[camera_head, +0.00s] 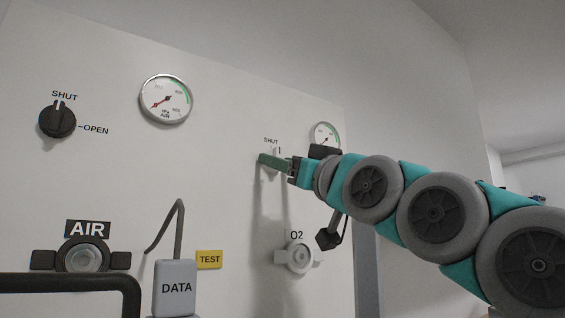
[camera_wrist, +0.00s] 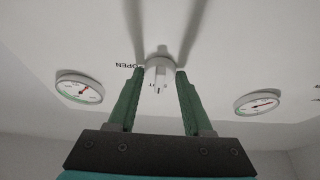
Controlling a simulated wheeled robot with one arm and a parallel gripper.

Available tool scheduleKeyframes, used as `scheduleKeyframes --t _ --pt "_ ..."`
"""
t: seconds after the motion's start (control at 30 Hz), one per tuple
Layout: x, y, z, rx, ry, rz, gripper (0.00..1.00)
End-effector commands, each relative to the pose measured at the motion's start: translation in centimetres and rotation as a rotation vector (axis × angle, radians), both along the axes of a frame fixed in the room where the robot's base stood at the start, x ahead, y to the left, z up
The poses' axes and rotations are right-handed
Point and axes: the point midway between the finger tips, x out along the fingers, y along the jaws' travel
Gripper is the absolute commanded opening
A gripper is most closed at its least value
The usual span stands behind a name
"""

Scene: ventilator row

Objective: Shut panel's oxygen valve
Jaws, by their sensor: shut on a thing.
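The panel's oxygen valve is a pale knob (camera_wrist: 160,64) on the white panel, seen in the wrist view between the fingertips. My gripper (camera_wrist: 160,73) is shut on it, one green finger on each side. In the head view my gripper (camera_head: 268,162) reaches the panel from the right, below a SHUT label (camera_head: 271,141), and hides most of the knob. In the wrist view an OPEN label (camera_wrist: 131,65) lies upside down at the knob's left, partly behind a finger.
A black knob (camera_head: 57,119) marked SHUT and OPEN is at the left. An air gauge (camera_head: 165,99) and a smaller gauge (camera_head: 325,136) flank my gripper. AIR (camera_head: 82,257) and O2 (camera_head: 299,257) ports, a DATA plug (camera_head: 175,287) with cable and a dark rail (camera_head: 70,283) are lower.

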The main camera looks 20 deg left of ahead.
Motion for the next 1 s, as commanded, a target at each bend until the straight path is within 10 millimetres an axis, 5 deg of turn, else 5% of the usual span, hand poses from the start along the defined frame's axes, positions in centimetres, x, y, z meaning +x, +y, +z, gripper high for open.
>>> scheduleKeyframes --t 0.17,0.2,0.43,0.73,1.0 --pt "0.0 0.0 0.1 0.000 -0.001 -0.001 0.00" --pt "0.0 0.0 0.1 0.000 -0.001 -0.001 0.55" --pt "0.0 0.0 0.0 0.001 0.000 -0.001 0.80" --pt "-0.1 -0.2 -0.1 0.001 0.000 -0.001 0.80" --pt "-2.0 -2.4 -1.4 0.000 -0.002 -0.002 0.80"
